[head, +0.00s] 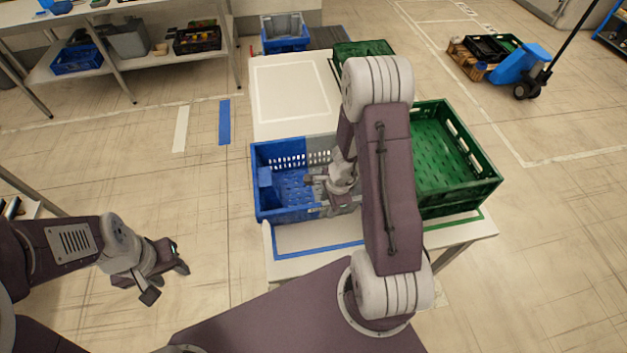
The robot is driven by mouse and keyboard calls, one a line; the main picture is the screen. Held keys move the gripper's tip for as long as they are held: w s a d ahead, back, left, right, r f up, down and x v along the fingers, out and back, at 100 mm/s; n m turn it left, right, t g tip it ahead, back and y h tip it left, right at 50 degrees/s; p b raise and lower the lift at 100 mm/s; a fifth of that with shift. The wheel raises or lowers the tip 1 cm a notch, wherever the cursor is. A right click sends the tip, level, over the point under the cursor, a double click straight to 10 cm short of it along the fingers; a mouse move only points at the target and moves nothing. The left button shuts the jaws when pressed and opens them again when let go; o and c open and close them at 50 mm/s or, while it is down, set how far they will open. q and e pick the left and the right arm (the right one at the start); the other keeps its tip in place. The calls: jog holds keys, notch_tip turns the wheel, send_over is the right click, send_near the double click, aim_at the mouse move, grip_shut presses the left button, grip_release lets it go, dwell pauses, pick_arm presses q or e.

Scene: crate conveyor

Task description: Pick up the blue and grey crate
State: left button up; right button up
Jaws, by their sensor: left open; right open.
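The blue and grey crate (265,205) stands upright on the near end of the white table. Its left part is blue and its far right wall looks grey; my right arm hides much of its right side. My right gripper (315,196) is open, over or inside the right part of this crate. I cannot tell whether it touches the crate. My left gripper (167,281) is open and empty, left of the table and apart from the crate.
A green crate (480,185) stands just right of the blue and grey one. Another green crate (350,50) and another blue and grey crate (283,44) are farther back. The table's middle, with a white outline (290,92), is clear. A shelf (120,75) stands at back left.

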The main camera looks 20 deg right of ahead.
pick_arm(q)
jog(key=f, duration=0.1)
jog(key=f+b, duration=0.1)
jog(key=shift+w+a+f, duration=0.1)
jog(key=shift+w+f, duration=0.15)
jog(key=shift+f, duration=0.15)
pick_arm(e)
jog(key=f, duration=0.2)
jog(key=w+f, duration=0.1)
jog(key=shift+a+f, duration=0.15)
jog(key=shift+f, duration=0.2)
pick_arm(q)
jog(key=shift+s, duration=0.1)
pick_arm(e)
jog(key=shift+s, duration=0.1)
grip_shut()
